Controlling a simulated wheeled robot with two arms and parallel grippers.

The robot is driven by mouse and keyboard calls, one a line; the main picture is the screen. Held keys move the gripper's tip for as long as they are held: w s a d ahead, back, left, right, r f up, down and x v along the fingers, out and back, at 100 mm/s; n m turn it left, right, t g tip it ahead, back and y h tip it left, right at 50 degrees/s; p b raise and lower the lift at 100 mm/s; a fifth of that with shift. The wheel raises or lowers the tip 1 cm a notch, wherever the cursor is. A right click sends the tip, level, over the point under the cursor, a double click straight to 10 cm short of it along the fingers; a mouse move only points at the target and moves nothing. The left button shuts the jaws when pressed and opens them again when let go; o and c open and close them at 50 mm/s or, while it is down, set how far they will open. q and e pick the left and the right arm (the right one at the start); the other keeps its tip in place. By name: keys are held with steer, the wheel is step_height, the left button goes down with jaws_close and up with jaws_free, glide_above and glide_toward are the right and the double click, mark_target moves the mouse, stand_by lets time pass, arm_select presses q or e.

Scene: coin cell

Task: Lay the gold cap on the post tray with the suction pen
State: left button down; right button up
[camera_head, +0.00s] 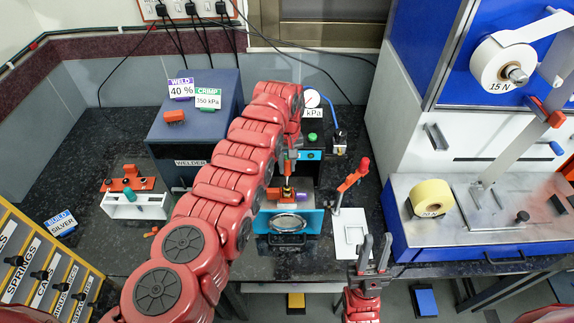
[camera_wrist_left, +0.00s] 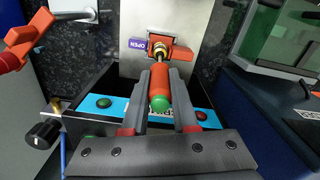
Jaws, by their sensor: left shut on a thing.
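My left gripper (camera_head: 288,160) is at the press in the middle of the head view, pointing down. In the left wrist view its fingers (camera_wrist_left: 158,105) are shut on the suction pen (camera_wrist_left: 160,85), an orange-red rod with a green end. The pen's far end meets a brass-coloured piece (camera_wrist_left: 159,48) at a red-orange block (camera_wrist_left: 182,53); I cannot tell whether they touch, or whether this piece is the gold cap. The red-orange block also shows in the head view (camera_head: 288,194). I cannot pick out the post tray for certain. My right gripper (camera_head: 374,254) is open and empty at the front edge.
A white plate (camera_head: 352,233) lies right of the press, beside a red-topped stand (camera_head: 353,180). A white rack (camera_head: 125,208) with orange parts stands left. The welder (camera_head: 192,135) is behind my left arm. A blue-sided machine (camera_head: 480,240) fills the right.

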mark_target(286, 158)
arm_select(q)
steer(key=shift+r+p, duration=1.2)
steer(key=shift+r, duration=0.35)
steer(key=shift+r+p, duration=0.5)
steer(key=shift+r, duration=0.4)
steer(key=shift+a, duration=0.1)
